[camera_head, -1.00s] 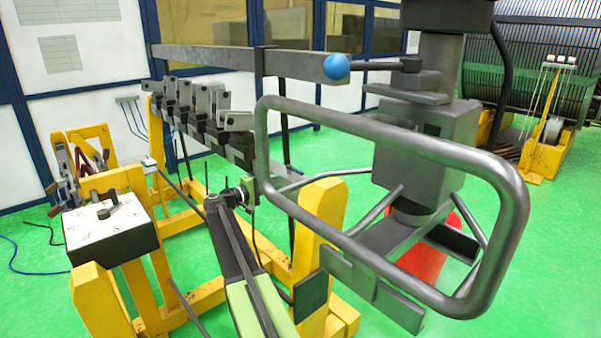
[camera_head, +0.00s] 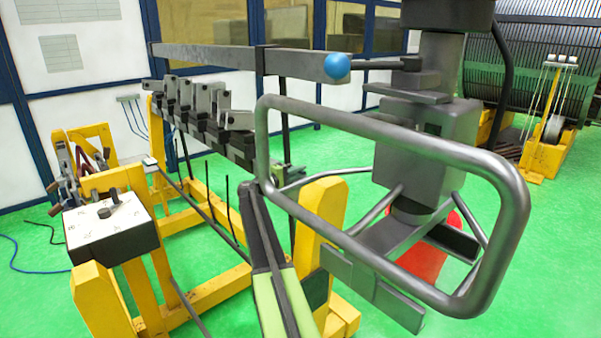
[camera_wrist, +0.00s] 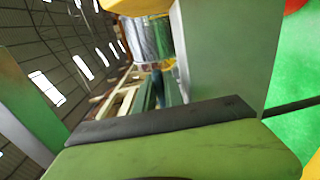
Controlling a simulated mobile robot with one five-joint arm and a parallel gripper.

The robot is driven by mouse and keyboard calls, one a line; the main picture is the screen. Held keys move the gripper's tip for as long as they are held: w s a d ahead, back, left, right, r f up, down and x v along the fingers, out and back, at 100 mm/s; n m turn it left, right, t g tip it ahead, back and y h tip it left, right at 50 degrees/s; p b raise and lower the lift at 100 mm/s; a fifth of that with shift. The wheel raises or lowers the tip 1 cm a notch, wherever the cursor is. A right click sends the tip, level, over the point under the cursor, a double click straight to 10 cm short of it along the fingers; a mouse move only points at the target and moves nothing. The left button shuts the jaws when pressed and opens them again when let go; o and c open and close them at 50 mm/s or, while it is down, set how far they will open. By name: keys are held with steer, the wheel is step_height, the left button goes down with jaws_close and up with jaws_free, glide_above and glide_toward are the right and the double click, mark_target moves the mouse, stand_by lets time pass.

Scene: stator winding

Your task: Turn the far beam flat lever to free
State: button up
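A dark beam (camera_head: 244,158) carries a row of several grey flat levers on blocks, running from the left back toward the middle. The farthest of these levers (camera_head: 172,88) is at the left end and the nearest (camera_head: 238,119) at the right end. I cannot tell which one the task names. My green and black arm rises from the bottom middle in the head view. Its end is hidden there near the beam's near end. In the wrist view, two grey-green fingers of my gripper (camera_wrist: 118,85) stand wide apart with no lever visible between them.
A bent grey tube frame (camera_head: 395,140) fills the right foreground. A long grey bar with a blue ball (camera_head: 337,67) runs above the levers. Yellow stands (camera_head: 320,215) and a white-topped box (camera_head: 110,222) flank my arm. Green floor (camera_head: 55,285) is open at left.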

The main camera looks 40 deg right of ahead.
jaws_close()
steer(key=shift+a, duration=0.1)
stand_by(1.1)
